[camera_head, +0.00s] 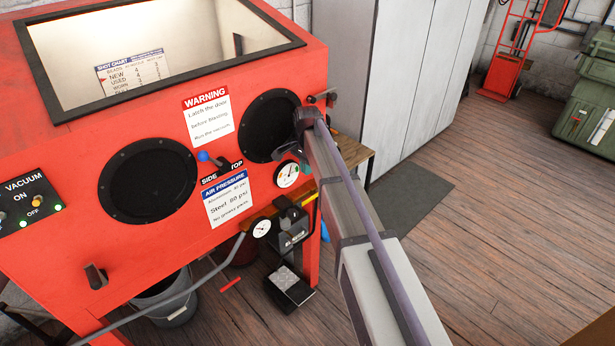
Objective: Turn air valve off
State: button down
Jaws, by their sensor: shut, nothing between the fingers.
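The red blast cabinet (60,180) fills the left of the view. My arm reaches from the lower right to its front. My gripper (290,151) appears small and dark at the arm's far end, close to the panel above a round gauge (288,176); it looks shut and empty. I cannot tell whether it touches anything. A blue-knobbed lever (203,156) is by the SIDE/TOP label. I cannot pick out the air valve for certain; my arm may hide it.
Two round black glove ports (148,181) are on the cabinet front, the right one just left of my arm's end. A vacuum switch panel (30,205) is at far left. A grey hose (165,300) and bucket (166,300) are below. The wooden floor at right is open.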

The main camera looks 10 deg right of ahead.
notch_tip(320, 180, down, 12)
jog(key=b, duration=1)
jog(key=shift+f+b, duration=0.1)
jog(key=shift+b, duration=0.3)
jog(key=shift+d, duration=0.1)
